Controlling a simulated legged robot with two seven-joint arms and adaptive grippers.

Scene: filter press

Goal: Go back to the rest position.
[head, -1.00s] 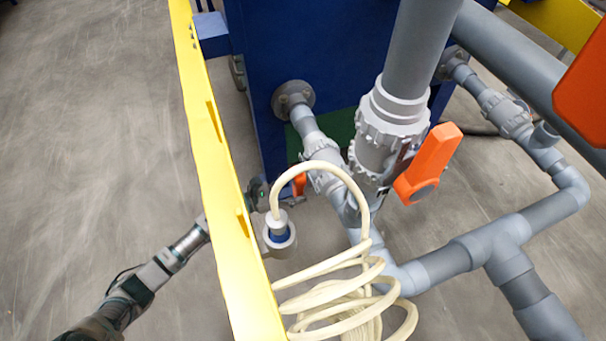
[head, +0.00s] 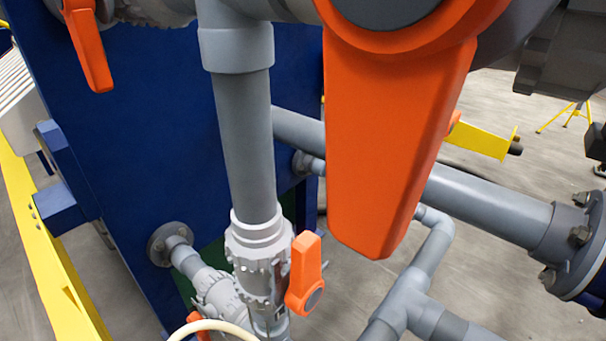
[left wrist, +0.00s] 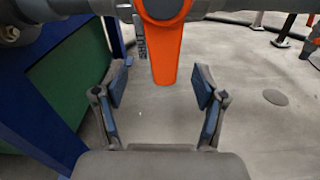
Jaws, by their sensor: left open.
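My left gripper (left wrist: 160,98) shows in the left wrist view with its two fingers spread apart and nothing between them. An orange valve handle (left wrist: 167,55) hangs from a grey pipe beyond the fingers, apart from them. Neither gripper shows in the head view. A large orange handle (head: 390,140) fills its upper middle, close to the camera. A smaller orange handle (head: 305,275) sits on the grey valve (head: 258,255) at the lower middle. My right gripper is in neither view.
A blue press frame (head: 130,150) stands behind the pipes, with a yellow rail (head: 40,260) at the left. A grey pipe (head: 490,205) runs to a flange at the right. The cream hose (head: 215,327) shows at the bottom edge. Bare floor (left wrist: 260,120) lies beyond the gripper.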

